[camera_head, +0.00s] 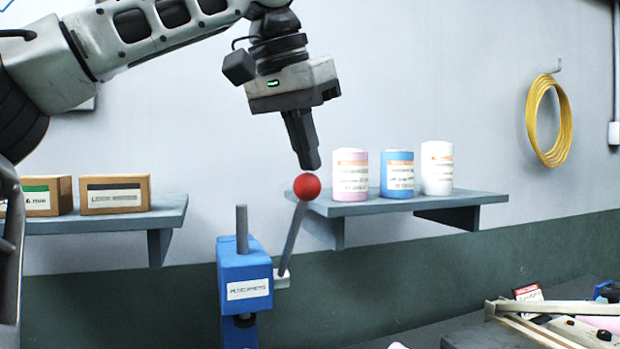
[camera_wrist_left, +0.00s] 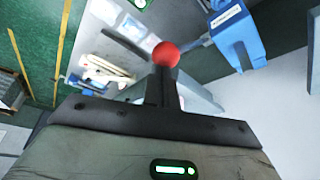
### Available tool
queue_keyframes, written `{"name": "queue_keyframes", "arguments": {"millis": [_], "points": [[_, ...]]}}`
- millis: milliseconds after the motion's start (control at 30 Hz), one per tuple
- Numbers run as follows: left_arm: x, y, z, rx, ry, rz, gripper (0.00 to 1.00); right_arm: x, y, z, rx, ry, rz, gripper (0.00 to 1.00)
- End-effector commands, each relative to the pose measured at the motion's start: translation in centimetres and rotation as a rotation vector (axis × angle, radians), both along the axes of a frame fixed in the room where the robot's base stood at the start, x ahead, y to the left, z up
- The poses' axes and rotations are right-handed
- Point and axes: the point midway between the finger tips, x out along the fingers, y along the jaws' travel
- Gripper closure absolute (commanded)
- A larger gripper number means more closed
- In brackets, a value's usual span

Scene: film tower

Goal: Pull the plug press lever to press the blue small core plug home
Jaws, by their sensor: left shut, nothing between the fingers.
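The blue plug press (camera_head: 246,283) stands at the lower middle of the head view, with a grey rod upright from its top. Its lever (camera_head: 292,236) leans up to the right and ends in a red ball knob (camera_head: 307,186). My left gripper (camera_head: 311,166) is shut and empty, its fingertips just above the knob. I cannot tell if they touch it. In the left wrist view the knob (camera_wrist_left: 165,55) shows just beyond the fingertips (camera_wrist_left: 163,72), and the blue press (camera_wrist_left: 238,38) is at upper right. The blue small core plug cannot be made out. My right gripper is not in view.
A wall shelf (camera_head: 440,203) behind the lever holds pink, blue and white containers. Another shelf (camera_head: 170,212) at left holds cardboard boxes (camera_head: 115,194). A yellow hose coil (camera_head: 549,120) hangs at right. Wooden strips (camera_head: 545,308) and small items lie at lower right.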

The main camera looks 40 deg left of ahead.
Motion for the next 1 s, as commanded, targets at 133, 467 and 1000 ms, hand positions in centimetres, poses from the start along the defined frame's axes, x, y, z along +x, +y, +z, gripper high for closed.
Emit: {"name": "queue_keyframes", "arguments": {"millis": [133, 467, 1000], "points": [[0.2, 0.5, 0.6, 0.002, 0.001, -0.001, 1.0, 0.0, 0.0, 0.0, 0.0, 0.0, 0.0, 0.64], [0.3, 0.5, 1.1, 0.001, -0.001, 0.001, 1.0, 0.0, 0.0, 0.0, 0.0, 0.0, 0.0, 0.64], [0.2, 0.5, 5.6, 0.0, 0.001, -0.001, 1.0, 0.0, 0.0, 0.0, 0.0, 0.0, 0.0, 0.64]]}}
